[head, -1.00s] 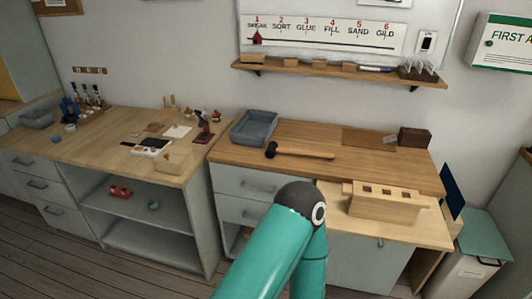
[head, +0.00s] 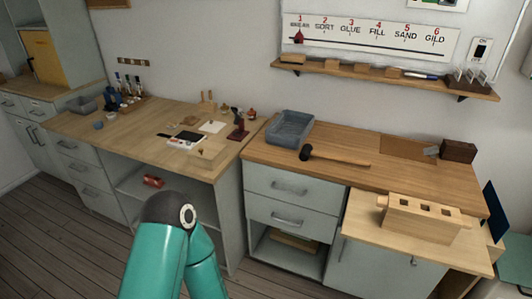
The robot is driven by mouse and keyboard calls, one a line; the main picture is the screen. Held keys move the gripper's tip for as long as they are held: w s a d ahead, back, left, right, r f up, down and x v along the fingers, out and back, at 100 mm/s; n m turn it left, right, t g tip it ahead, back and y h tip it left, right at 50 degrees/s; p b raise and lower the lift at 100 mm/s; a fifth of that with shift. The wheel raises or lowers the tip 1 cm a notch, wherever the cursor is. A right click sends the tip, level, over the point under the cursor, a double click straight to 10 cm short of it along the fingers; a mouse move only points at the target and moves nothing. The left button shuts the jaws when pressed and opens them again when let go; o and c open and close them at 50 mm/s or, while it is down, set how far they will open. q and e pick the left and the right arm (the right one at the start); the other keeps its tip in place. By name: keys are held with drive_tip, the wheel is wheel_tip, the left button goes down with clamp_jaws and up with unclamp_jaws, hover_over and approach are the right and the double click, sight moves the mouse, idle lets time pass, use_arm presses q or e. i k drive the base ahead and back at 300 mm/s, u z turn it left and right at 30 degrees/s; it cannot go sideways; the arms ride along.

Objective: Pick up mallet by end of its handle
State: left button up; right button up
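The mallet (head: 335,157) lies flat on the wooden counter on the right. Its dark head (head: 306,153) is at the left, close to the grey tray, and its wooden handle points right, with the handle end (head: 368,165) on bare counter. One of my teal arms shows at the bottom, its elbow in front of the left-hand workbench. Neither of my grippers is in view, and nothing is touching the mallet.
A grey tray (head: 290,128) stands left of the mallet. A wooden block with square holes (head: 420,217) sits on a lower ledge in front. A brown mat (head: 408,148) and a dark box (head: 458,151) are at the back right. The counter around the handle is clear.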

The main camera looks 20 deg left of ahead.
sight(307, 149)
drive_tip(key=u, duration=0.75)
drive_tip(key=i, duration=1.2)
drive_tip(key=z, duration=0.15)
